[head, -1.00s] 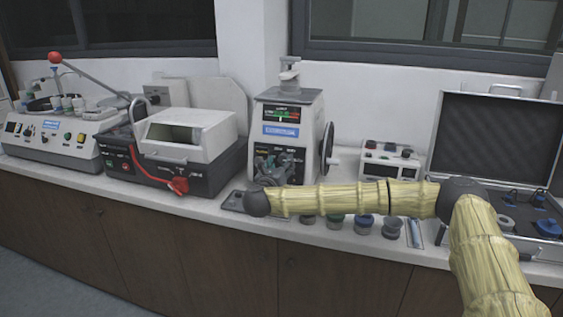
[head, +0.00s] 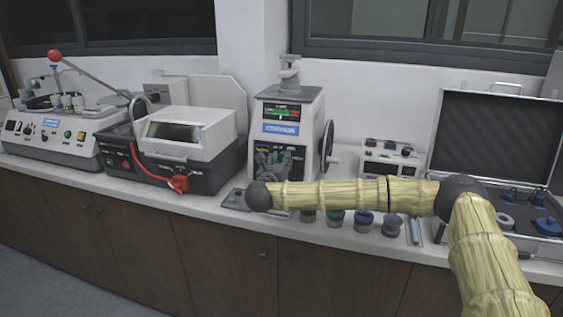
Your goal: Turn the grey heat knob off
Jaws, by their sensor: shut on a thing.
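The mounting press (head: 306,108) stands upright on the counter in the middle of the head view, with a lit display above its dark front panel (head: 297,160). My gripper (head: 272,160), small and dark, is at the left part of this panel and touches or nearly touches it. It is shut on the grey heat knob, which is mostly hidden by the fingers. I cannot read which way the knob points. My arm comes across from the right, below the panel.
A handwheel (head: 327,148) is on the press's right side. A small control box (head: 391,160) and an open case (head: 498,140) stand further right. A machine with a red handle (head: 179,183) stands left.

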